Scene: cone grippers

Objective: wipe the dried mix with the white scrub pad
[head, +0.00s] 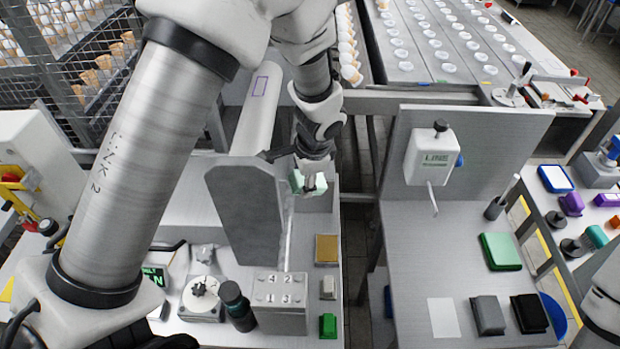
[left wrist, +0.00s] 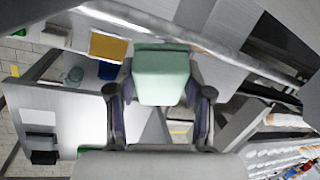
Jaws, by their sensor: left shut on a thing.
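My left gripper (head: 308,184) is shut on a pale mint-green block-shaped pad (head: 296,181), held above the left counter beside a tall grey panel. In the left wrist view the pad (left wrist: 162,76) sits between both fingers. A small off-white block (head: 328,287) lies on the left counter, between a tan square (head: 327,249) and a green block (head: 328,325). I cannot tell whether either pale item is the white scrub pad. I cannot make out the dried mix for certain. My right gripper is out of the picture; only part of that arm shows at the right edge.
The grey panel (head: 245,215) stands close left of my gripper. A numbered box (head: 280,317) and dark bottle (head: 236,305) stand in front.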

